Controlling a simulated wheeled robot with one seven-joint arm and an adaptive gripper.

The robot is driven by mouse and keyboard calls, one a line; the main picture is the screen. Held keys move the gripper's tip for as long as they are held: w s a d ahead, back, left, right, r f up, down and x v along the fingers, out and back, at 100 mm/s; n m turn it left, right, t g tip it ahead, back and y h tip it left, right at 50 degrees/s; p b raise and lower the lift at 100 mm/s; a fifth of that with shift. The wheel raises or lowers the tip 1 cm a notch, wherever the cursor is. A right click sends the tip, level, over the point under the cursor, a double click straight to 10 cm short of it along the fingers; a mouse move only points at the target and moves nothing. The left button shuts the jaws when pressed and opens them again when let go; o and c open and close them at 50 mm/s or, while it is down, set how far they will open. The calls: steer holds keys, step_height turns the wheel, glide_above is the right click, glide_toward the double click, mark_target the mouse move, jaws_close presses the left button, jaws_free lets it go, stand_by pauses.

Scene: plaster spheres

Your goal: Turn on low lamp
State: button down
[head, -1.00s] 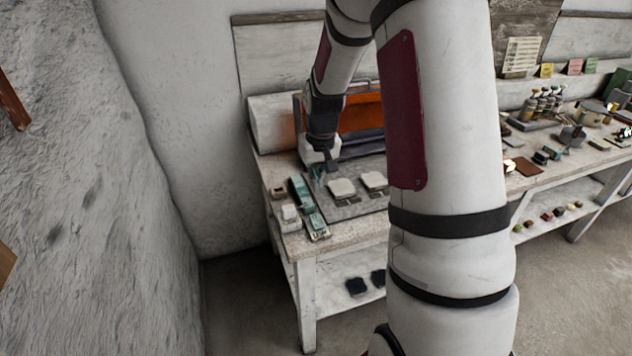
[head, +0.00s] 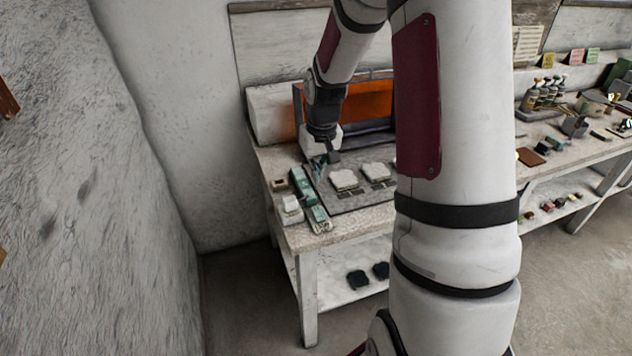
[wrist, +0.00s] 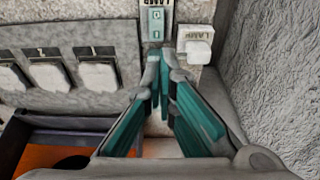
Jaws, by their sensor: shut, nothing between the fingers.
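My gripper (head: 327,160) is over the left end of the workbench, pointing down, shut and empty. In the wrist view, its teal fingers (wrist: 158,58) come together just below a small switch plate (wrist: 155,24) with a teal rocker. A label reading LAMP, upside down in this view, sits at the plate's far end. Right of it is a white block (wrist: 196,48) also marked LAMP. The fingertips look close to the switch; I cannot tell if they touch it. Which lamp each label belongs to cannot be told. No lit lamp is clear in view.
A grey mat (head: 362,198) holds white pads, with numbered labels in the wrist view. An open-fronted box with an orange inside (head: 366,106) stands behind. Teal items (head: 303,184) lie along the bench's left edge. A rough wall (head: 110,200) is at left.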

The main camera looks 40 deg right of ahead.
glide_toward(314, 208)
steer(key=f, duration=0.3)
steer(key=w+f, duration=0.1)
steer(key=f, duration=0.1)
steer(key=shift+p, duration=0.3)
steer(key=shift+w+d+f, duration=0.15)
steer(key=shift+f, duration=0.75)
